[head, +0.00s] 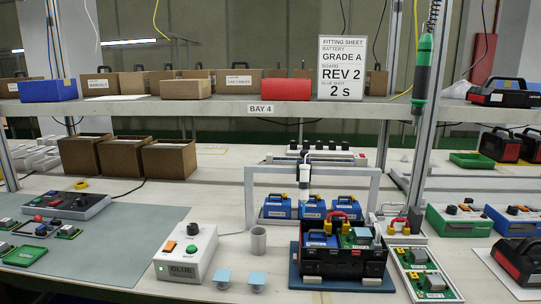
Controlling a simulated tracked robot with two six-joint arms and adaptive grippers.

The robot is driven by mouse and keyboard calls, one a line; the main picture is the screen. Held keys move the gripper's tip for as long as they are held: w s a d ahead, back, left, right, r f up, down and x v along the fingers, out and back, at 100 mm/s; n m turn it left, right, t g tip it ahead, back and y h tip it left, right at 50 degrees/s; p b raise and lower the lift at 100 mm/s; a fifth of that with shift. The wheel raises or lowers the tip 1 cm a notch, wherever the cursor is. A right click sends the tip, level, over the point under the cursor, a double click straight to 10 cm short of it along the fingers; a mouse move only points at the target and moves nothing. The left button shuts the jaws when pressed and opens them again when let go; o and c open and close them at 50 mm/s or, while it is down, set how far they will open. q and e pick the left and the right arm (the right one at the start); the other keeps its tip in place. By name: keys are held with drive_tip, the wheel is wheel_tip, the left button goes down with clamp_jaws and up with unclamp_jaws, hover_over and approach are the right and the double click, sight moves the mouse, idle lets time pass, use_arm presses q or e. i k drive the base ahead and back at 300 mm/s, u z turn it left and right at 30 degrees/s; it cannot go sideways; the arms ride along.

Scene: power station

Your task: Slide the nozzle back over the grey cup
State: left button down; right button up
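The cup is a small upright cylinder on the bench, just right of the white glue control box (186,252). Below the nozzle in the picture is an open black case (345,264) holding a blue battery and a green board. Neither of my grippers is in view.
Blue batteries (277,207) stand behind the black case. A green screwdriver (423,66) hangs at the right. A grey-green mat (110,245) covers the left bench.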

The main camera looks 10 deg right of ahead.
sight(303, 168)
drive_tip(key=z, duration=1.15)
drive_tip(key=i, duration=0.15)
drive_tip(key=u, duration=2.65)
drive_tip(key=k, duration=1.75)
drive_tip(key=z, duration=0.9)
drive_tip(key=i, duration=1)
drive_tip(key=u, duration=0.05)
